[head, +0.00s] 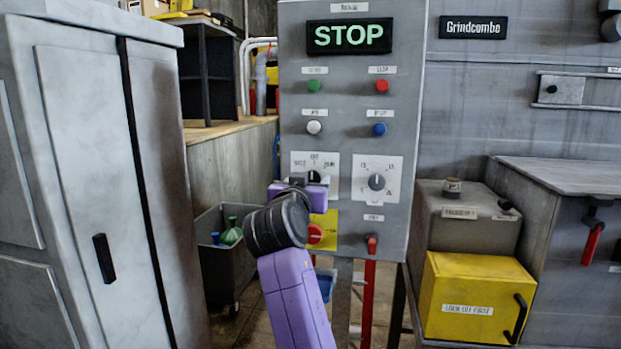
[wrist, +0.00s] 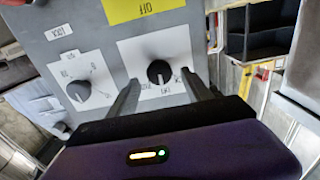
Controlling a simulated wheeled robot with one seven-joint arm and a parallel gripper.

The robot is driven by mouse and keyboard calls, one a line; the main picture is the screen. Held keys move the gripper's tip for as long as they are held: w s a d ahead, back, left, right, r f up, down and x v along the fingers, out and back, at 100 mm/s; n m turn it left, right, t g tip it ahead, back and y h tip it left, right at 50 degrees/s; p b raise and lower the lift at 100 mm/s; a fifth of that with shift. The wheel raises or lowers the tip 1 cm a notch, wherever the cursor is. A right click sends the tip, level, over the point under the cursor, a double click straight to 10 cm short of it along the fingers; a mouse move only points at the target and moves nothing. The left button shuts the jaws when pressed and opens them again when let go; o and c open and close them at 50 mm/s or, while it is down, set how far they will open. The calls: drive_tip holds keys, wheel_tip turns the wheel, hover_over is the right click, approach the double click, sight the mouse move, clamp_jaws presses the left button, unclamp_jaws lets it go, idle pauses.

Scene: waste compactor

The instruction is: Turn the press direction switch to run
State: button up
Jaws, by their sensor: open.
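The press direction switch is a black round knob (head: 315,176) on a white plate, left of a second dial on the grey control panel (head: 345,100). Its plate has three small labels, at left, top and right. My gripper (head: 308,187) is in front of the plate and hides its lower part. In the wrist view the panel appears turned over, and the black knob (wrist: 160,73) sits between my two open fingers (wrist: 160,85). The knob's white mark seems to point at the middle label. I cannot tell whether the fingers touch the knob.
The second dial (head: 377,181) is close on the right. Coloured buttons and a lit STOP sign (head: 350,36) are above. A grey cabinet (head: 90,150) stands left, a yellow box (head: 475,285) right.

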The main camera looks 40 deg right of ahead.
drive_tip(key=shift+x, duration=0.8)
clamp_jaws()
